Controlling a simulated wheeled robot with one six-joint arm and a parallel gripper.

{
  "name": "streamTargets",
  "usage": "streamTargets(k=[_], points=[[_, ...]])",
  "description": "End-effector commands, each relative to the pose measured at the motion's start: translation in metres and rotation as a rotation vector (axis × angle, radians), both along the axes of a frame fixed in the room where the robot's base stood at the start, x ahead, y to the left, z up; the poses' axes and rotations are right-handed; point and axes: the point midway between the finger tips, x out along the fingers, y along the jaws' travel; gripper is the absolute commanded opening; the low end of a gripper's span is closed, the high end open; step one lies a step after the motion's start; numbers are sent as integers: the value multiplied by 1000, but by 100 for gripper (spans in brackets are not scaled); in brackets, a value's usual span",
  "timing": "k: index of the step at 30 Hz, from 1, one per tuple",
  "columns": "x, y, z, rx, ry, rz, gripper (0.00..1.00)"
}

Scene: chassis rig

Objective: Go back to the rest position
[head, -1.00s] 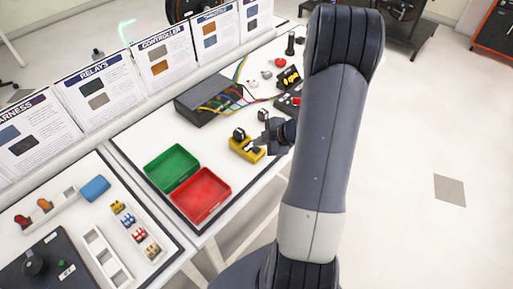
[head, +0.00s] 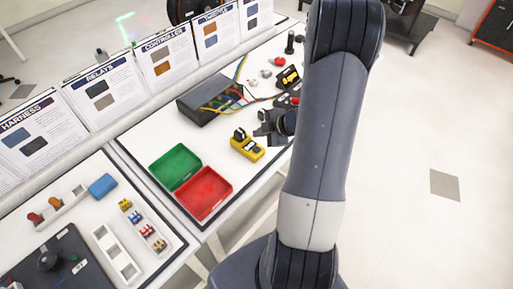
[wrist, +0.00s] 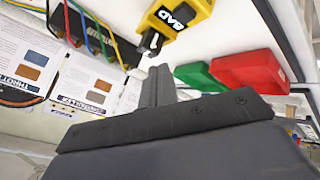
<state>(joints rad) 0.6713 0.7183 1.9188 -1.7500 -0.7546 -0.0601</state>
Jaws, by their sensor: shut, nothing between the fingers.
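My gripper (head: 266,131) is over the white table, just right of a yellow device (head: 246,148) with a black knob, and apart from it. In the wrist view my gripper (wrist: 158,72) has its fingers together with nothing between them. My own arm hides part of the table's right side in the head view.
A green tray (head: 174,166) and a red tray (head: 205,193) sit side by side near the table's front edge. A dark box (head: 208,106) with coloured wires stands behind the yellow device. Sign boards (head: 162,62) line the back. Open floor (head: 430,130) lies to the right.

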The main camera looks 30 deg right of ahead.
Motion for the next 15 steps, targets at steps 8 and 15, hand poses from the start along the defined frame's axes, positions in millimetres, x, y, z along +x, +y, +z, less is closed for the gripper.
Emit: streamTargets(k=[8,15], points=[[0,0,-2,0,0,0,0],[0,0,-15,-1,0,1,0]])
